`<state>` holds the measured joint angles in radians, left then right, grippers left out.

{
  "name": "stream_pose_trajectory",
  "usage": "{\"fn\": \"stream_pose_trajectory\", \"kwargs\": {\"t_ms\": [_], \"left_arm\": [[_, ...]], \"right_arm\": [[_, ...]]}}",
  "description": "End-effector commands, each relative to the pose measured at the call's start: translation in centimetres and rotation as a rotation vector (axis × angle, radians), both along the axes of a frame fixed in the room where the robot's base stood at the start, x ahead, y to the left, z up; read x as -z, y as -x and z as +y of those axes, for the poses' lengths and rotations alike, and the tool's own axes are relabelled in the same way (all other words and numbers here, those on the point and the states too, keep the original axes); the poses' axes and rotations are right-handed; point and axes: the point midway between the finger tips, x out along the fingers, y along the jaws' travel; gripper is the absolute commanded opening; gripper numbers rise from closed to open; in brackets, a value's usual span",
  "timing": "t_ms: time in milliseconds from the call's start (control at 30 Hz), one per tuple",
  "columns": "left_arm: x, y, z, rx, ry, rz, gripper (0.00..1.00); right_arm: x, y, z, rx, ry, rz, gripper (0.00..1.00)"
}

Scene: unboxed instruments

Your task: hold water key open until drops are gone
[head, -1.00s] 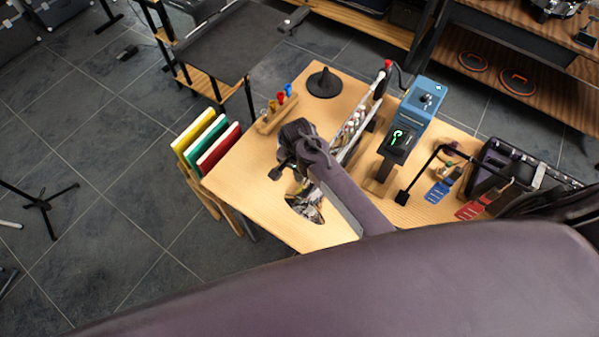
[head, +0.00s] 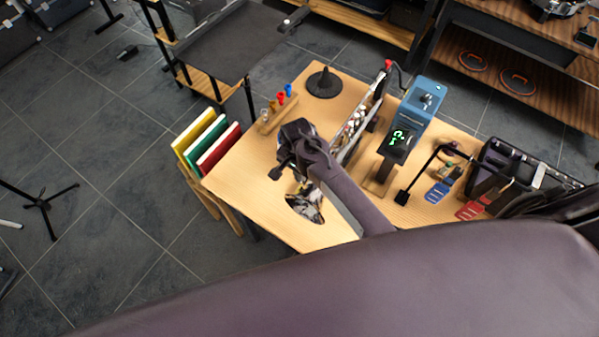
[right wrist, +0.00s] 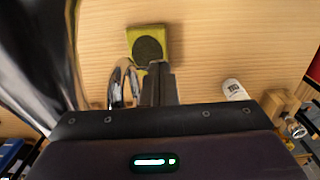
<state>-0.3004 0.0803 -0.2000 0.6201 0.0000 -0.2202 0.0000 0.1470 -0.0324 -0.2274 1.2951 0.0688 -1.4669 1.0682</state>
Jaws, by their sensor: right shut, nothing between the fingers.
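My right gripper (head: 276,173) reaches down over the near left part of the wooden table (head: 250,200). In the right wrist view its fingers (right wrist: 158,75) are together with nothing between them. A shiny chrome curved tube (right wrist: 118,78) is just left of the fingers; I cannot tell whether they touch it. A large dark, mirror-like flared part (right wrist: 45,60) fills the left of that view. In the head view a shiny reflective bell (head: 304,207) shows beside my right arm, which hides much around it. I cannot make out the water key or any drops. My left gripper is not in view.
A yellow-green block with a dark round pad (right wrist: 148,45) lies beyond the fingers, and a small white bottle (right wrist: 235,90) to their right.

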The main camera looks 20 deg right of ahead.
Motion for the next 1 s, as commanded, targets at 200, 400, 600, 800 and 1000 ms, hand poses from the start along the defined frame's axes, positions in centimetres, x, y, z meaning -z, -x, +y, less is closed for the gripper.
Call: {"fn": "stream_pose_trajectory", "kwargs": {"t_ms": [200,400,600,800,1000], "left_arm": [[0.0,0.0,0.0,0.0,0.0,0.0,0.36],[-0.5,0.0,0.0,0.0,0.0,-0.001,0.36],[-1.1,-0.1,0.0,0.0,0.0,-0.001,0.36],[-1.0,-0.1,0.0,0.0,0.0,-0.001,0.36],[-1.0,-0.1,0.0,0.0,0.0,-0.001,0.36]], "right_arm": [[0.0,0.0,0.0,0.0,0.001,0.001,0.0],[-0.7,0.0,0.0,0.0,0.001,0.001,0.0],[-1.6,0.0,0.0,0.0,0.001,0.001,0.0],[-1.6,0.0,0.0,0.0,0.001,0.001,0.0],[-1.8,-0.2,0.0,0.0,0.0,0.0,0.0]]}}
